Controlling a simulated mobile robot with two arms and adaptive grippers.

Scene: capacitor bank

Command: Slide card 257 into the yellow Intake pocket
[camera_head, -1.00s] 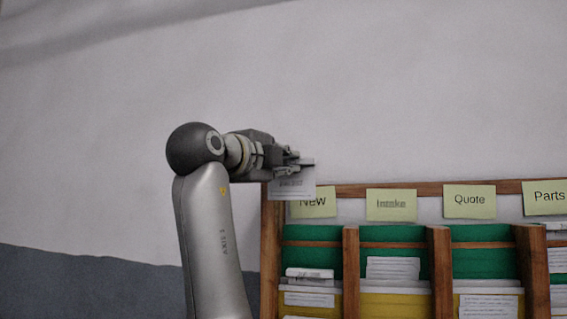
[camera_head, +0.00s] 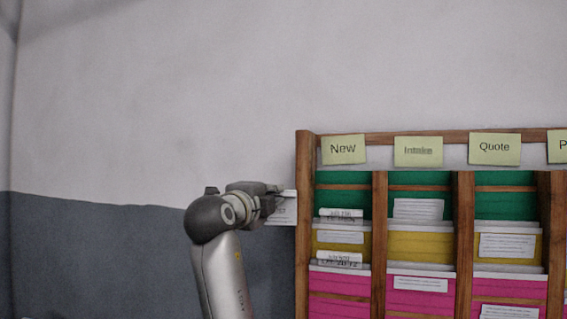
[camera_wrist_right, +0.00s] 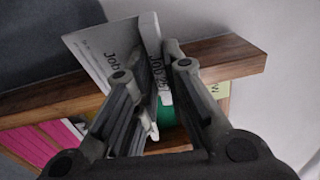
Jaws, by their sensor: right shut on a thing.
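My right gripper (camera_head: 284,192) is shut on a white card (camera_head: 282,211), just left of the rack's left post. In the right wrist view the fingers (camera_wrist_right: 165,52) pinch the card (camera_wrist_right: 100,48) at its edge; it reads "Job", with the number only partly legible. The rack (camera_head: 305,235) has columns under paper labels. The second label (camera_head: 418,151) is blurred but looks like "Intake". Under it is the yellow pocket (camera_head: 408,246), between green and pink ones; a white printed slip (camera_head: 418,208) shows just above it. My left gripper is not in view.
The New column holds white cards in its yellow (camera_head: 341,213) and pink (camera_head: 338,259) pockets. Wooden dividers (camera_head: 379,240) separate the columns. The Quote label (camera_head: 494,149) is right of Intake.

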